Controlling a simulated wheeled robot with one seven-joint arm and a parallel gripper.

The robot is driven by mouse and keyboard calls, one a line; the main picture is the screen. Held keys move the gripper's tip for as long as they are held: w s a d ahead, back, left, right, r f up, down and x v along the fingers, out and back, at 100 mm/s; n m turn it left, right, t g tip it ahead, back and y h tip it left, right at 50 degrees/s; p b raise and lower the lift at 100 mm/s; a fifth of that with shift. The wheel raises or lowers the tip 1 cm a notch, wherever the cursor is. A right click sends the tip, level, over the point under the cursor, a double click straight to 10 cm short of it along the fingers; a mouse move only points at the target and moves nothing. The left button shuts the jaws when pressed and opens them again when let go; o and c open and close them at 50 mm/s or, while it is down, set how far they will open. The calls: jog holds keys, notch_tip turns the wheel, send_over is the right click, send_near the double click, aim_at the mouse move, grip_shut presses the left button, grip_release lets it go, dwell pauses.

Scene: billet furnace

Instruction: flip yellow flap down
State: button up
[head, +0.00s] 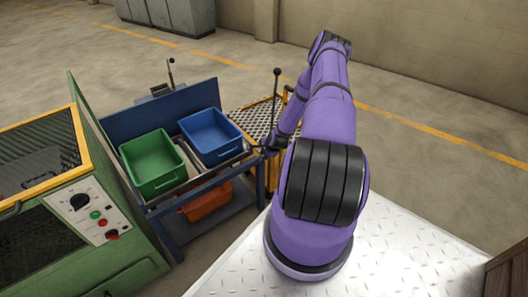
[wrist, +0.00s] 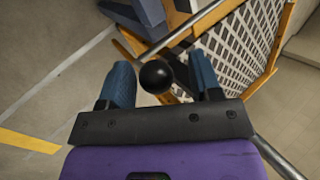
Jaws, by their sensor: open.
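A yellow-framed plate with a patterned metal face stands beside the blue bench in the head view (head: 250,116) and fills the upper right of the wrist view (wrist: 240,42). I cannot tell for sure which yellow part is the flap. In the wrist view my gripper (wrist: 162,80) is open, with two blue fingers apart. A black ball knob (wrist: 156,77) shows between the fingers; contact cannot be told. In the head view my gripper is low beside the bench's right end, mostly hidden by my arm. An upright lever with a black knob (head: 277,71) rises behind it.
The blue bench (head: 165,207) holds a green bin (head: 153,183) and a blue bin (head: 212,150), with an orange bin (head: 206,207) below. A green machine (head: 140,262) with a control panel stands at left.

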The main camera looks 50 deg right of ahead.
jog(key=v, duration=1)
jog(key=shift+s+r, duration=0.2)
jog(key=shift+r, duration=0.15)
jog(key=w+a+r+n+g, duration=0.1)
jog(key=w+a+r+n, duration=0.25)
jog(key=r, duration=0.75)
jog(key=w+a+r+n, duration=0.2)
jog(key=a+r+n, duration=0.2)
jog(key=r, duration=0.7)
jog(key=w+a+r+n+g, duration=0.15)
jog(key=a+r+n, duration=0.25)
jog(key=r, duration=0.7)
jog(key=s+a+r+n, duration=0.3)
jog(key=s+a+r, duration=0.2)
jog(key=a+r, duration=0.55)
jog(key=s+a+r+n, duration=0.4)
jog(key=s+a+r, duration=0.1)
jog(key=a+r, duration=0.5)
jog(key=s+a+r+n, duration=0.2)
jog(key=s+a+r, duration=0.1)
jog(key=s, duration=0.4)
jog(key=s+a+r+n+t+y, duration=0.1)
jog(key=s+a+r+n, duration=0.1)
jog(key=s, duration=0.6)
jog(key=shift+s+a+r, duration=0.3)
jog(key=shift+a+r, duration=0.35)
jog(key=shift+a, duration=0.25)
